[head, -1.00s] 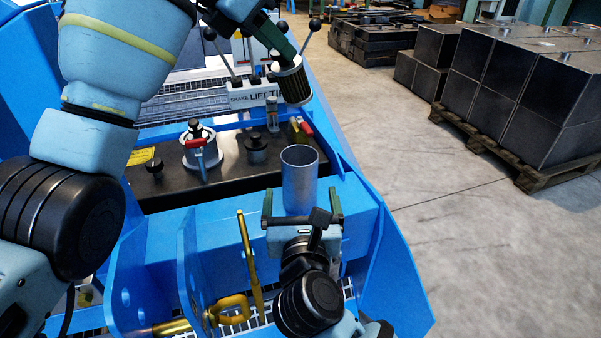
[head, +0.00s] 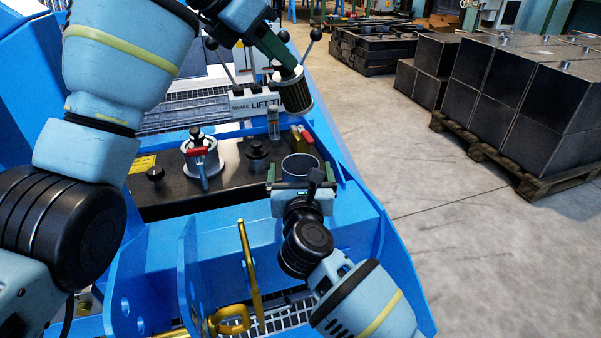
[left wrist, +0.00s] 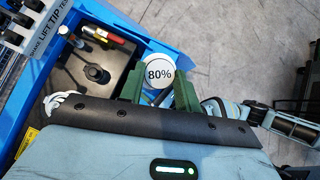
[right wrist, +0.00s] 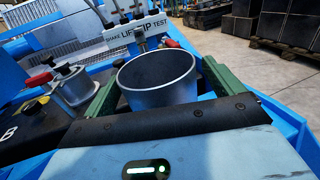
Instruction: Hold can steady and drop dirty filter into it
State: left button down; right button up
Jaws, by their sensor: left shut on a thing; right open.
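The metal can (head: 300,169) is upright with its mouth up, beside the black panel. My right gripper (head: 300,182) is open, with one finger on each side of the can; its palm hides the can's lower part. In the right wrist view the can (right wrist: 160,90) stands between the green fingers, with a small gap showing at the right. My left gripper (head: 283,60) is shut on the dirty filter (head: 296,95), a dark pleated cylinder, and holds it tilted above and behind the can.
The black panel (head: 225,165) left of the can carries knobs and a red-handled clamp (head: 199,153). Levers stand above the "SHAKE LIFT TIP" plate (head: 252,103). A yellow rod (head: 249,265) rises at the front. Dark boxes (head: 475,75) on a pallet stand at right; the floor between is clear.

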jog(key=c, duration=1.1)
jog(key=shift+c, duration=0.2)
jog(key=c, duration=0.6)
jog(key=shift+c, duration=0.2)
